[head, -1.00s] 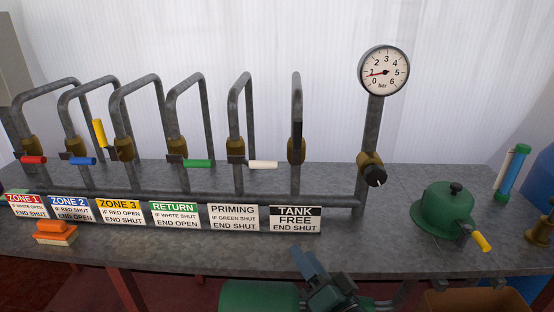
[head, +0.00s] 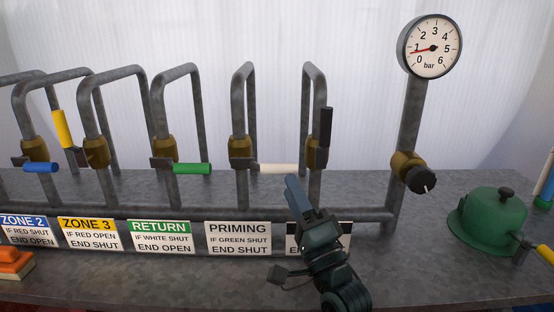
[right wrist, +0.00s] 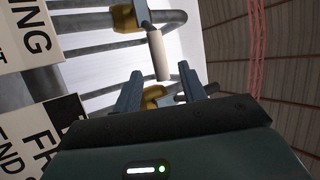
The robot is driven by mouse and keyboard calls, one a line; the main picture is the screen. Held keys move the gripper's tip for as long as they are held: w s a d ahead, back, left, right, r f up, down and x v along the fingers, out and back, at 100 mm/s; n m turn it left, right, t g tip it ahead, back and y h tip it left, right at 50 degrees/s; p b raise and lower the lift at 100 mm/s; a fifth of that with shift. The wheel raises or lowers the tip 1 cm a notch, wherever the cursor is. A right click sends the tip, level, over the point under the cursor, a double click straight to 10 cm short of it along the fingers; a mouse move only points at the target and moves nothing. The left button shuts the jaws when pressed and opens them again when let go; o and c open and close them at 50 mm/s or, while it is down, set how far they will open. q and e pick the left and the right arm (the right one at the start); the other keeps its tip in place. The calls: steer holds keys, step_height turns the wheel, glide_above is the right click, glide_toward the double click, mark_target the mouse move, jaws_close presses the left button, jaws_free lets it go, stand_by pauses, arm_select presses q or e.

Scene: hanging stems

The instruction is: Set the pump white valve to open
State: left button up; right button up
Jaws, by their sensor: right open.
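The white valve handle (head: 278,168) points level to the right, crosswise to its upright pipe, from a brass valve body (head: 240,150) above the PRIMING sign (head: 238,238). My right gripper (head: 297,194) is open and empty, just below and to the right of the handle's free end in the head view, partly covering the black-headed TANK FREE sign. In the right wrist view the white handle (right wrist: 158,56) lies beyond the open fingers (right wrist: 162,88), roughly in line with the gap between them, and not between them. My left gripper is out of view.
The black handle (head: 326,127) stands upright close to the right of the white one. The green handle (head: 192,168) lies level to the left. A gauge (head: 430,47) with a black knob (head: 420,179) and a green pump (head: 490,225) stand to the right.

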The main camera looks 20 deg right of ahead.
mark_target(279, 164)
steer(key=x, duration=0.8)
steer(key=shift+p, duration=0.4)
jaws_close()
